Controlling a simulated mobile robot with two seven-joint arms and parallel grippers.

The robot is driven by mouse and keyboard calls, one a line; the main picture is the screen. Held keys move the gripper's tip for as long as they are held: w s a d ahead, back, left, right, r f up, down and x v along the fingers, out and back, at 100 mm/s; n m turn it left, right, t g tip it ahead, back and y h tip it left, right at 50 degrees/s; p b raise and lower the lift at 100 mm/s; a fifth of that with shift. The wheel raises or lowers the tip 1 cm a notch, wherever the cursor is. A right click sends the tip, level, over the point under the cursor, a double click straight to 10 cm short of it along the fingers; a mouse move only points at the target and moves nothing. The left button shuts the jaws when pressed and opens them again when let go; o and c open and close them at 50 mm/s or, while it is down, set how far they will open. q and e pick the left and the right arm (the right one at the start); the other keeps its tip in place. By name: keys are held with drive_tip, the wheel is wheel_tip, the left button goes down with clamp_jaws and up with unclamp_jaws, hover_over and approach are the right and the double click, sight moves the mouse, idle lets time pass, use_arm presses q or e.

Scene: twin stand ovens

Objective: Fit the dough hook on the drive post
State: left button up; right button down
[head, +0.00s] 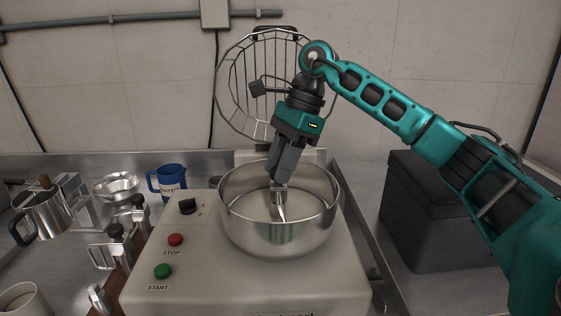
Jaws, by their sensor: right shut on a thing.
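The steel mixing bowl (325,229) sits on the white mixer (210,280). My right gripper (280,181) points down over the middle of the bowl, with its fingertips at about rim level. It is shut on a small bright metal piece, the dough hook (279,206), whose lower end reaches down inside the bowl. The drive post cannot be told apart from the hook, so whether they touch is unclear. My left gripper is not in view.
A raised wire guard (237,84) stands behind the bowl. A green start button (163,271), red stop button (176,240) and black knob (187,206) are left of it. A blue jug (171,181) and metal pitcher (42,219) stand left; a dark box (420,215) stands right.

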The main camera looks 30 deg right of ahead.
drive_tip(key=shift+f, duration=0.15)
drive_tip(key=c, duration=0.7)
unclamp_jaws()
drive_tip(key=p+v, duration=0.1)
drive_tip(key=v, duration=0.6)
drive_tip(key=shift+r, duration=0.25)
